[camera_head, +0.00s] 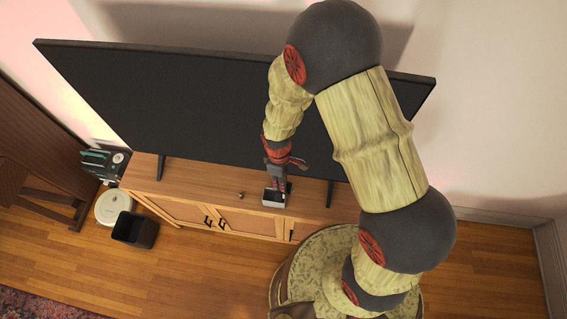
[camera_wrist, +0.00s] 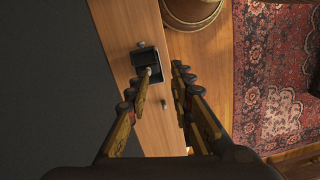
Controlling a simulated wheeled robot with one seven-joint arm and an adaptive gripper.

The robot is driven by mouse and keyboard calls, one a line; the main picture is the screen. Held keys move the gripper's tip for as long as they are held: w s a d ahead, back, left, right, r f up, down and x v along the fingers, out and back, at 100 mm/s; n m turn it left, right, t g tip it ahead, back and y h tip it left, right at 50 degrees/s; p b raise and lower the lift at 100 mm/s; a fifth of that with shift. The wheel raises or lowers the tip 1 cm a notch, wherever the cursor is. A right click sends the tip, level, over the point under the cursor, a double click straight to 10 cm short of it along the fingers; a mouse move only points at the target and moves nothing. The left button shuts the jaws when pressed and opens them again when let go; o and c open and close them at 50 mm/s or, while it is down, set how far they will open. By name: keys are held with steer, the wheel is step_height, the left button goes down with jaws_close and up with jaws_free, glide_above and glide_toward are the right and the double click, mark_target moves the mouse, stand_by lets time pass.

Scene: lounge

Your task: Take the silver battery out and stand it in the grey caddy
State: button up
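A small grey box (camera_head: 273,203), which looks like the caddy, stands on the wooden cabinet under my gripper (camera_head: 275,172). The left fingertip overlaps the caddy's near side and the right one is beyond the cabinet's front edge in the picture. A small pale thing shows at the left fingertip; I cannot tell whether it is the silver battery. No battery is clearly recognisable.
A small dark object (camera_head: 240,196) lies on the cabinet top (camera_head: 205,189) left of the caddy. A large television (camera_head: 190,110) stands close behind. A black bin (camera_head: 134,230) and a white round device (camera_head: 112,207) are on the floor at left.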

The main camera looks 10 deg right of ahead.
steer(key=shift+w+a+f+n+t+b, duration=0.15)
steer(key=shift+w+f+n+b, duration=0.25)
steer(key=shift+f+b, duration=0.85)
steer(key=shift+w+f+n+t+b, duration=0.35)
steer(key=shift+f+b, duration=0.55)
steer(key=shift+f, duration=0.75)
steer(key=shift+w+a+f+n+b, duration=0.1)
steer(key=shift+w+f+n+b, duration=0.3)
steer(key=shift+f+b, duration=0.85)
steer(key=shift+w+f, duration=0.1)
steer(key=shift+f, duration=0.05)
steer(key=shift+c, duration=0.5)
jaws_close()
steer(key=shift+p, duration=0.3)
steer(key=shift+r+p, duration=2.25)
steer(key=shift+r, duration=1.5)
